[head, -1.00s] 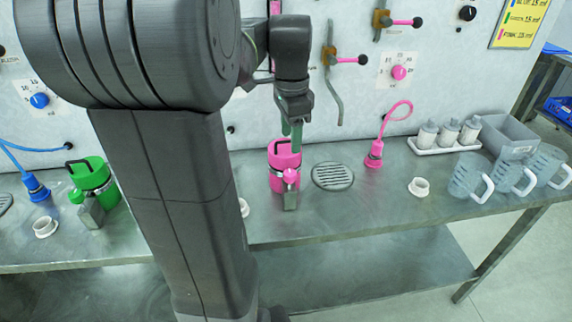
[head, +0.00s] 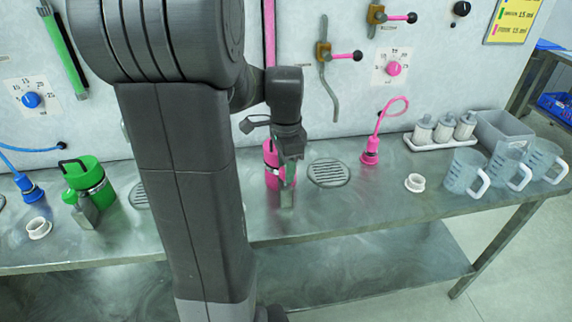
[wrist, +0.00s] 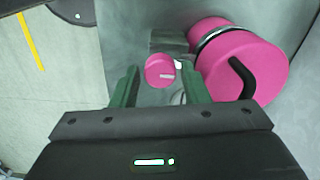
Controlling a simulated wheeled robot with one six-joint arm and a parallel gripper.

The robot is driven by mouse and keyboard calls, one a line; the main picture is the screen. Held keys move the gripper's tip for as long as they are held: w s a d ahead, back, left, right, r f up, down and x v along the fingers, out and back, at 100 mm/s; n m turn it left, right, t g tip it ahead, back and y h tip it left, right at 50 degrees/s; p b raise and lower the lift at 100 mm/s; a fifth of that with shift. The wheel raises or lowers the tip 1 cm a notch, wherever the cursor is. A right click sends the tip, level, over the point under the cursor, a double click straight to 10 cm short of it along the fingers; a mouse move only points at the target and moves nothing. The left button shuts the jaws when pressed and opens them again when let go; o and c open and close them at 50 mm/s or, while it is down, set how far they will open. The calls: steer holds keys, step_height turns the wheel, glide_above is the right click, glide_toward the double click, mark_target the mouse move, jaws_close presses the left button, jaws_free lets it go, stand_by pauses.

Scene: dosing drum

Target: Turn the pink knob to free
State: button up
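The pink knob (wrist: 160,70) is a small round knob with a pale mark on its face, beside the pink canister (wrist: 243,67) in the wrist view. The canister stands on the bench and also shows in the head view (head: 270,176), partly hidden by my arm. My gripper (wrist: 158,76) is open. Its two green fingers stand either side of the knob, with a visible gap on each side. In the head view my gripper (head: 288,172) points down in front of the canister and hides the knob.
A pink dial (head: 394,69) is on the wall panel. A drain grate (head: 329,173), a pink hose fitting (head: 370,157) and a white ring (head: 415,183) are to the right. A green canister (head: 87,178) stands left. The canister's black handle (wrist: 243,77) is close to the right finger.

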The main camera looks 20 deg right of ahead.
steer(key=c, duration=0.6)
steer(key=shift+c, duration=0.2)
steer(key=n+p, duration=0.1)
steer(key=n, duration=0.2)
steer(key=shift+r, duration=0.1)
steer(key=n, duration=0.3)
steer(key=shift+n+p, duration=0.3)
steer(key=shift+p, duration=0.05)
steer(key=n+p, duration=0.1)
steer(key=n, duration=0.4)
steer(key=shift+w, duration=0.1)
steer(key=n, duration=0.6)
steer(key=shift+p, duration=0.3)
